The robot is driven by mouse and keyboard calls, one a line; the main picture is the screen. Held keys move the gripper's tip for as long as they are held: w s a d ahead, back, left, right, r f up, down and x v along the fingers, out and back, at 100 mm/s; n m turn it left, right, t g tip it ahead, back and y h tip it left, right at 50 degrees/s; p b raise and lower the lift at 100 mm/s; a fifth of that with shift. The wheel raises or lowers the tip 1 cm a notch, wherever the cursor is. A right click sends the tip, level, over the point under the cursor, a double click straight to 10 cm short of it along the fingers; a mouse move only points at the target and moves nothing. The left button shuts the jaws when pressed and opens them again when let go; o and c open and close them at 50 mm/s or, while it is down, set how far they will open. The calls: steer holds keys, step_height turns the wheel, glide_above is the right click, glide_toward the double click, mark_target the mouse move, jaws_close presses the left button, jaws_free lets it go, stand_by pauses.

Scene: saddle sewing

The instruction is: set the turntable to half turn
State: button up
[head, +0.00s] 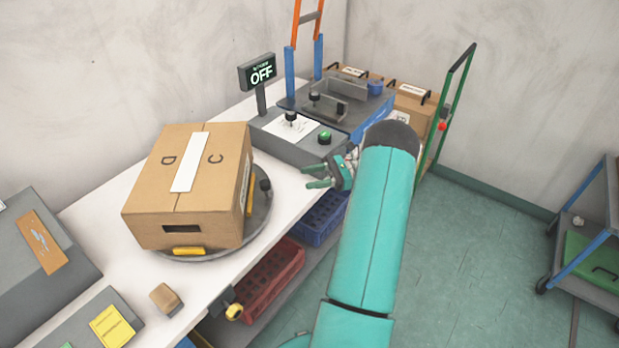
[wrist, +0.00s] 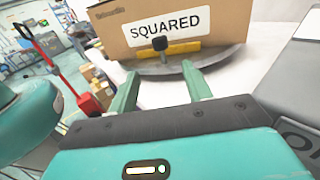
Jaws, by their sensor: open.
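The turntable (head: 262,217) is a dark grey disc on the white bench in the head view. Its rim also shows in the wrist view (wrist: 150,70). A cardboard box (head: 184,208) marked C and D sits on it, between yellow blocks (head: 188,251). A black knob (head: 265,184) stands at the disc's right edge; it also shows in the wrist view (wrist: 160,43), in front of the box's "SQUARED" label (wrist: 167,26). My gripper (head: 309,177) is open and empty, its green fingers pointing toward the knob with a gap between. In the wrist view the fingertips (wrist: 160,73) lie either side below the knob.
A grey control box (head: 285,142) with a black dial knob (head: 291,118) and green button (head: 325,137) stands behind my gripper. A display (head: 261,73) reads OFF. Red (head: 272,285) and blue (head: 320,218) crates sit below the bench edge. A small wooden block (head: 165,299) lies in front.

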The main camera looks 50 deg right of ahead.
steer(key=shift+s+a+m, duration=0.1)
steer(key=shift+m, duration=0.3)
steer(key=c, duration=0.7)
steer(key=shift+s+a+m, duration=0.2)
steer(key=shift+s+m, duration=0.05)
steer(key=shift+m, duration=0.45)
jaws_close()
steer(key=s+a+m+t+h, duration=0.3)
steer(key=s+a+m, duration=0.35)
steer(key=m, duration=1.25)
steer(key=x, duration=1.1)
steer(key=shift+w+d+f, duration=0.1)
steer(key=shift+w+d, duration=0.85)
steer(key=shift+d, duration=0.15)
steer(key=shift+w+d, duration=0.2)
steer(key=shift+w, duration=0.25)
steer(key=shift+d, duration=0.1)
